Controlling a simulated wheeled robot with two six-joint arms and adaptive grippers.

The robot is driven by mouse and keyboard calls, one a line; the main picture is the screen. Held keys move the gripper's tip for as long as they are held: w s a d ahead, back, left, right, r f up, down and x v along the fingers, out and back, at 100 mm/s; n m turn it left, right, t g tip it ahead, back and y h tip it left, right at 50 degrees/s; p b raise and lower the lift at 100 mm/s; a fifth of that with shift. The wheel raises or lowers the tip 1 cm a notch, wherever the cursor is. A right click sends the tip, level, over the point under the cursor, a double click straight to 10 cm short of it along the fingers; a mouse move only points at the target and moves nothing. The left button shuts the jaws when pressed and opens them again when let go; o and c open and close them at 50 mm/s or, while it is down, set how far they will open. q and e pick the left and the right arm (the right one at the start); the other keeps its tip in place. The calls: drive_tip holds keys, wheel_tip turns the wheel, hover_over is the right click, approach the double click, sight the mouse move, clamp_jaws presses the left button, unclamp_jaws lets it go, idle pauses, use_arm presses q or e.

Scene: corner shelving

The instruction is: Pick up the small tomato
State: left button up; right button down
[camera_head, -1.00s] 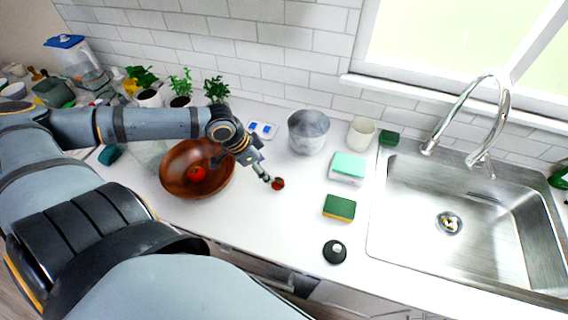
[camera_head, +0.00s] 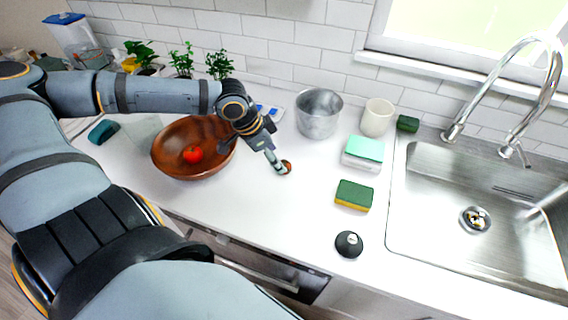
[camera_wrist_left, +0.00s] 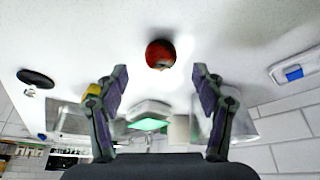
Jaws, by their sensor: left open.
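A small dark red tomato (camera_head: 288,166) lies on the white counter to the right of the wooden bowl, partly hidden by my gripper fingers. It also shows in the left wrist view (camera_wrist_left: 160,54), just beyond the fingertips and between their lines. My left gripper (camera_wrist_left: 160,74) is open, with nothing between its fingers. In the head view the left gripper (camera_head: 278,164) points down at the tomato, close to it; contact cannot be told. A larger, brighter red tomato (camera_head: 193,154) lies in the brown wooden bowl (camera_head: 167,165). My right gripper is not in view.
A metal pot (camera_head: 318,116), a white cup (camera_head: 377,118), a teal-topped box (camera_head: 363,153), a green-yellow sponge (camera_head: 354,195) and a black round stopper (camera_head: 349,244) stand right of the gripper. The sink (camera_head: 430,235) is farther right. Potted plants (camera_head: 181,62) stand behind the bowl.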

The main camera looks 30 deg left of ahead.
use_arm(q)
drive_tip(key=b+x, duration=0.2)
drive_tip(key=b, duration=0.1)
drive_tip(key=shift+a, duration=0.1)
drive_tip(key=shift+b+x, duration=0.65)
drive_tip(key=shift+x, duration=0.85)
drive_tip(key=shift+w+r, duration=0.1)
drive_tip(key=shift+w, duration=0.05)
drive_tip(key=c, duration=1.1)
